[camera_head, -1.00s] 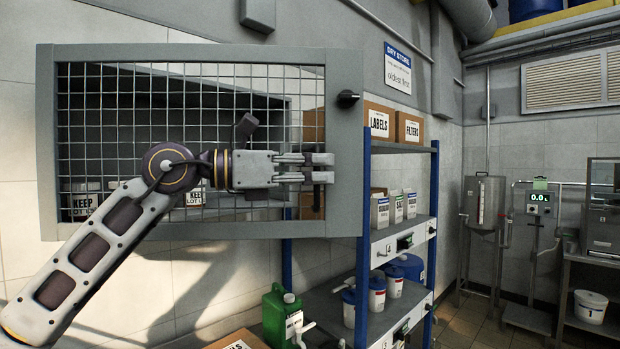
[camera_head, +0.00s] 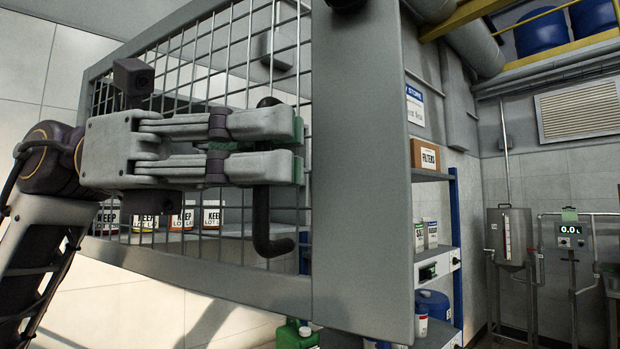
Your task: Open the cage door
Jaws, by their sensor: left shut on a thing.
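The cage door (camera_head: 360,180) has a wide grey frame and wire mesh. It fills the middle of the view, and its right side stands nearest to me. A dark, bent bar handle (camera_head: 264,222) stands upright on the door, in front of the mesh. My left gripper (camera_head: 297,150) comes in from the left at handle height. Its fingers are shut on the handle and hide the handle's middle. I cannot tell whether the door is ajar. My right gripper is not in view.
Several jars labelled KEEP (camera_head: 210,216) stand on a shelf behind the mesh. A blue-posted rack with a FILTERS box (camera_head: 429,157) stands right of the cage. A green jug (camera_head: 297,335) is below. A steel tank (camera_head: 509,236) is farther right.

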